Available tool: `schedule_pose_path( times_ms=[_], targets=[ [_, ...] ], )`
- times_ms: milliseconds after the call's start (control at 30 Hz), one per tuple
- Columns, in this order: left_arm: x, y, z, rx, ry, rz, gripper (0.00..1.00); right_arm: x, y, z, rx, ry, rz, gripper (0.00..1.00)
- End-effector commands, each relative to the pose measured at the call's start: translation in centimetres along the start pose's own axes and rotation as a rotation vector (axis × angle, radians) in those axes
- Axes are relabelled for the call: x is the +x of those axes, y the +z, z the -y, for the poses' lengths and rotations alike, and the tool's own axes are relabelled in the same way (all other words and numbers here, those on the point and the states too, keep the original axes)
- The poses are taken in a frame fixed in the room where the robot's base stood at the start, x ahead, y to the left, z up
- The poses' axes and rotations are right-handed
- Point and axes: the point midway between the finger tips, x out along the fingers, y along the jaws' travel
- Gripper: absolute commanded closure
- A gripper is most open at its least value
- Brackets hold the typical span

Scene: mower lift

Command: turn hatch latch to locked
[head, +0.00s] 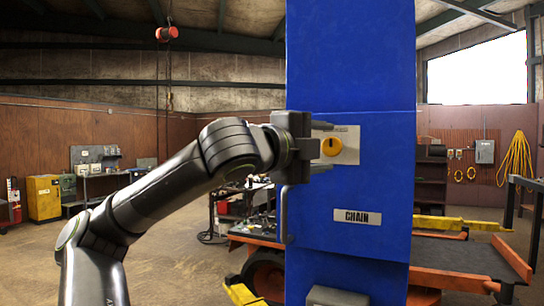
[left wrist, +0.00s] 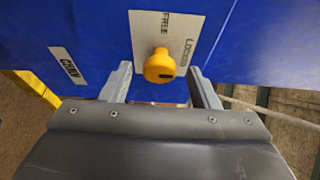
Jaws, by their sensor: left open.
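The hatch latch (head: 331,146) is a yellow knob on a pale plate (head: 350,146) fixed to the blue column (head: 350,75). In the left wrist view the knob (left wrist: 160,66) stands out from the plate (left wrist: 172,28), which reads FREE and LOCKED. The fingers (left wrist: 160,84) are open, with a gap to the knob on each side. My right gripper is not in view.
An orange-edged platform (head: 470,257) stands behind. A red pendant (head: 167,34) hangs at the upper left. The floor at left is mostly clear.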

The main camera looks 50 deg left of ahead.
Motion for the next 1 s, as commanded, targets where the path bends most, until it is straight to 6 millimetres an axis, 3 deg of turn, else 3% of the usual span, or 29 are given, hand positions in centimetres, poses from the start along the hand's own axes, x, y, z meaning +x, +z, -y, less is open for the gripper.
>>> schedule_pose_path(
  times_ms=[100,367,567,800,1000],
  targets=[
    [-1.6,0.1,-0.6,0.002,-0.004,0.006,0.45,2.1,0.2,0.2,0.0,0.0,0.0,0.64],
    [-6.0,0.1,-0.5,0.0,-0.008,0.005,0.45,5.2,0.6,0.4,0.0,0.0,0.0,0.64],
    [-10.4,0.1,-0.5,-0.001,-0.008,0.004,0.45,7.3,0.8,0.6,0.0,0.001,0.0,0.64],
    [-14.6,0.1,-0.2,0.0,-0.004,0.004,0.45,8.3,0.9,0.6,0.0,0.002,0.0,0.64],
    [-15.8,0.1,-0.1,-0.001,0.0,0.002,0.45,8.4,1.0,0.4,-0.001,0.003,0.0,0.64]
  ],
)
